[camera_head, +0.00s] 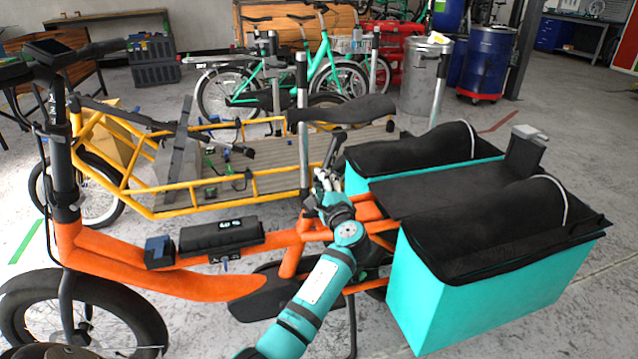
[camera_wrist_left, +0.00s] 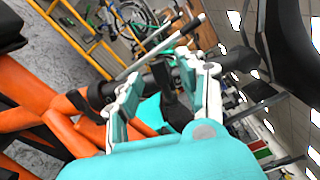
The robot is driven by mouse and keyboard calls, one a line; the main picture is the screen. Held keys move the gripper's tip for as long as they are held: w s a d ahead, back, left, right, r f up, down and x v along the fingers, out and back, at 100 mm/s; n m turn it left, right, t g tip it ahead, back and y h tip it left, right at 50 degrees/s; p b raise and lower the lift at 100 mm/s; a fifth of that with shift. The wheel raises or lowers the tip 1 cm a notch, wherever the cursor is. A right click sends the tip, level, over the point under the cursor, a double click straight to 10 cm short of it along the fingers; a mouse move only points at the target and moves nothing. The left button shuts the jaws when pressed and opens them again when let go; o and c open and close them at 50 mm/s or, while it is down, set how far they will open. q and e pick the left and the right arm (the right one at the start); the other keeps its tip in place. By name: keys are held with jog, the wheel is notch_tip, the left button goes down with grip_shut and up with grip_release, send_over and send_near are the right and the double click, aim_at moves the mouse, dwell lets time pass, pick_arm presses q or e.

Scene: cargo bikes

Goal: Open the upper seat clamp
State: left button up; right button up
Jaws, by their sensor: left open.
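My left gripper (camera_head: 326,182) is at the seat post, just below the saddle. In the left wrist view, my left gripper (camera_wrist_left: 165,92) is open, one finger on each side of a dark lever-like part (camera_wrist_left: 166,84), which looks like the upper seat clamp's lever. The seat post (camera_wrist_left: 150,78) runs diagonally behind it. I cannot tell whether the fingers touch the lever. In the head view the clamp is mostly hidden by my gripper.
Turquoise side boxes (camera_head: 440,290) with black covers flank the bike's rear rack on the right. A yellow cargo bike (camera_head: 160,212) with a wooden deck stands close behind. Green bikes (camera_head: 325,70), a metal bin (camera_head: 425,75) and a blue barrel (camera_head: 487,62) are farther back.

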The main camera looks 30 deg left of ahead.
pick_arm(q)
jog(key=shift+x, duration=1.2)
grip_shut()
